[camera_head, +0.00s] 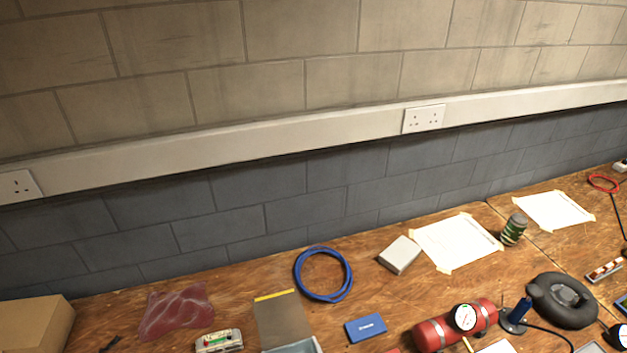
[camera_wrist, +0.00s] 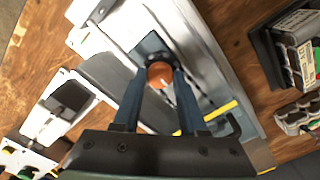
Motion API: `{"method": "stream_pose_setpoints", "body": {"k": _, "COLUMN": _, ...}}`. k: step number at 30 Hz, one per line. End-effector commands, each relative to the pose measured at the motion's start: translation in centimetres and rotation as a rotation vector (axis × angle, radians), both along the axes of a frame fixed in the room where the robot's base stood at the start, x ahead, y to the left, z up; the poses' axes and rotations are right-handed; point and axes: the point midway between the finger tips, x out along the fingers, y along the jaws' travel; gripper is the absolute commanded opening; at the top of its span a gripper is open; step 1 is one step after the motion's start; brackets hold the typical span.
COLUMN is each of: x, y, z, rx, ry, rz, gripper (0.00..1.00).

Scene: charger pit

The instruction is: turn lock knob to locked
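The knob (camera_wrist: 160,74) is round and orange-red, with a pale mark on its lower right side. It sits on a dark plate (camera_wrist: 150,46) on a grey-white device (camera_wrist: 190,40) in the wrist view. My gripper (camera_wrist: 161,73) has its two dark fingers apart, one on each side of the knob. The fingertips are very close to its sides. I cannot tell whether they press on it. My gripper and the knob do not show in the head view.
In the wrist view, a yellow strip (camera_wrist: 221,110) lies right of the fingers and a dark battery holder (camera_wrist: 290,50) stands at far right. The head view shows a cluttered wooden bench with a blue cable coil (camera_head: 323,299), a red cylinder (camera_head: 436,335) and a cardboard box (camera_head: 35,322).

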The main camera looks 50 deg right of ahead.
Motion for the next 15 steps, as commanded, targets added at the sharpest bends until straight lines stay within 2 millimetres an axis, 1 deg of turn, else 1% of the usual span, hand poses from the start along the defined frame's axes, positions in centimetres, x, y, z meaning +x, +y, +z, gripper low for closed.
{"method": "stream_pose_setpoints", "body": {"k": 1, "x": 0.08, "y": -0.06, "z": 0.06, "rx": -0.001, "ry": -0.002, "rz": -0.002, "gripper": 0.49}}
{"method": "stream_pose_setpoints", "body": {"k": 3, "x": 0.06, "y": -0.06, "z": 0.06, "rx": -0.001, "ry": -0.002, "rz": -0.002, "gripper": 0.61}}
{"method": "stream_pose_setpoints", "body": {"k": 5, "x": 0.05, "y": -0.05, "z": 0.05, "rx": -0.001, "ry": -0.002, "rz": -0.001, "gripper": 0.72}}
{"method": "stream_pose_setpoints", "body": {"k": 15, "x": 0.01, "y": -0.02, "z": 0.19, "rx": 0.000, "ry": -0.001, "rz": 0.000, "gripper": 0.72}}
